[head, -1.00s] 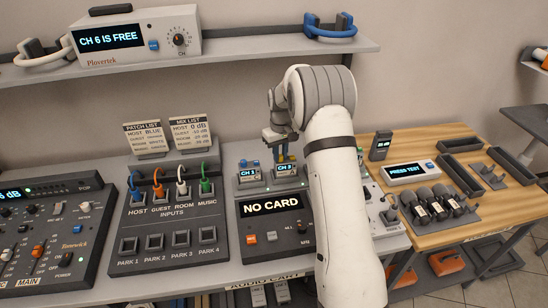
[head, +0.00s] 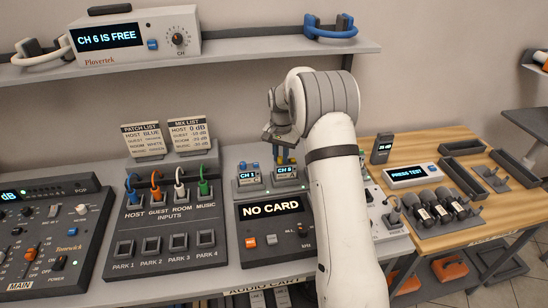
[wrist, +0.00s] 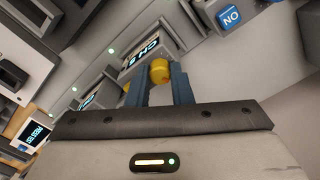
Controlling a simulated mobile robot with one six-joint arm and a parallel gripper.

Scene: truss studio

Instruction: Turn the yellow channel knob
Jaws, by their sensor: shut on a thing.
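The yellow channel knob (wrist: 160,70) shows in the wrist view between the two blue-grey fingertips of my gripper (wrist: 161,82). My gripper is shut on it. In the head view my gripper (head: 284,151) points down over the right-hand small receiver, and the fingers mostly hide the knob. The scanner box (head: 136,37) on the shelf shows CH 6 IS FREE.
A second receiver (head: 249,178), reading CH 1, stands just left of the gripped one. Below them is a recorder panel (head: 270,207) showing NO CARD. A patch box with coloured plugs (head: 166,238) stands further left. Several microphones (head: 440,208) lie on the wooden table at right.

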